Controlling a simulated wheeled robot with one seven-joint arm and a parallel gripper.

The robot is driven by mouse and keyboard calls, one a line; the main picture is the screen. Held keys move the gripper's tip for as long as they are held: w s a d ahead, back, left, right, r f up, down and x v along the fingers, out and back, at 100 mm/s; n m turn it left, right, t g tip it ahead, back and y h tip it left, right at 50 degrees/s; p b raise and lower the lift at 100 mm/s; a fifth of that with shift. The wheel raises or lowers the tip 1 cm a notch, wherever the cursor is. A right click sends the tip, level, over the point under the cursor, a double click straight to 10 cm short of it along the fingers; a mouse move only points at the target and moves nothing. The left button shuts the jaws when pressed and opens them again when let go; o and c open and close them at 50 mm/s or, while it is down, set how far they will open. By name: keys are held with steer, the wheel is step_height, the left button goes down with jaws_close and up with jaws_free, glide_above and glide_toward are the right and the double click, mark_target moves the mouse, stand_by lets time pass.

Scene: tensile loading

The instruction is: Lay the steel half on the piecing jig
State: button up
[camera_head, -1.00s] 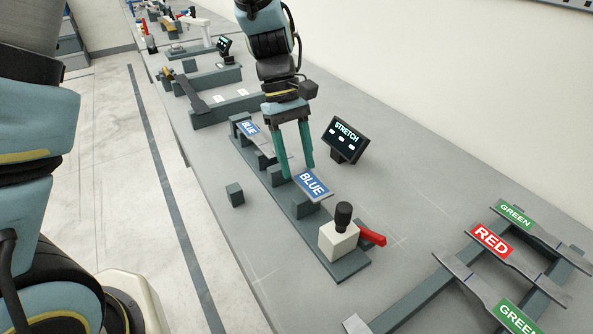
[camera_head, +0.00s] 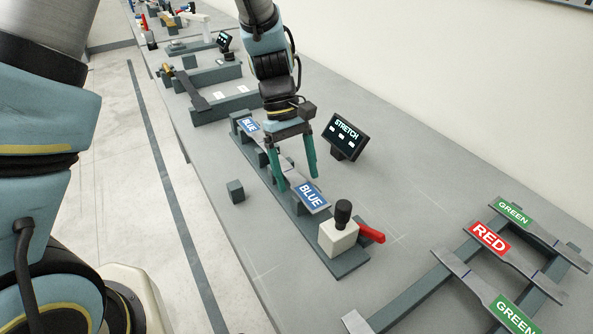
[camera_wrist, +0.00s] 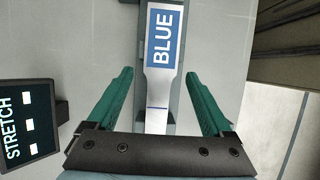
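A grey metal strip with a blue BLUE label (camera_head: 312,196) lies on the near end of the long dark fixture (camera_head: 351,261). In the wrist view this BLUE strip (camera_wrist: 157,85) runs between my fingers, narrowing below its label, with a thin blue line across it. A second BLUE-labelled piece (camera_head: 249,125) rests at the fixture's far end; whether the two pieces join is hidden by my gripper. My gripper (camera_head: 298,180) is open over the near strip, one finger on each side. The wrist view shows gaps between both fingers and the strip.
A STRETCH display (camera_head: 345,134) stands right of the fixture. A white block with a black knob (camera_head: 339,233) and a red lever (camera_head: 371,232) are at the near end. A small dark block (camera_head: 235,191) lies left. A rack (camera_head: 403,297) holds RED and GREEN strips.

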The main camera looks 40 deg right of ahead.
steer(key=b+v, duration=0.2)
steer(key=v, duration=1)
steer(key=w+a+f+t, duration=0.1)
steer(key=w+a, duration=0.2)
steer(key=a, duration=0.3)
steer(key=w+a+t+h, duration=0.1)
steer(key=w+a, duration=0.2)
steer(key=a, duration=0.4)
steer(key=w+a+f+t, duration=0.1)
steer(key=w+a, duration=0.3)
steer(key=a, duration=0.2)
steer(key=s+a+f+t, duration=0.1)
steer(key=a+t, duration=0.2)
steer(key=a, duration=1.3)
steer(key=shift+s+a+f+m+y, duration=0.15)
steer(key=shift+s+f+m+y, duration=0.15)
steer(key=shift+s+f, duration=0.05)
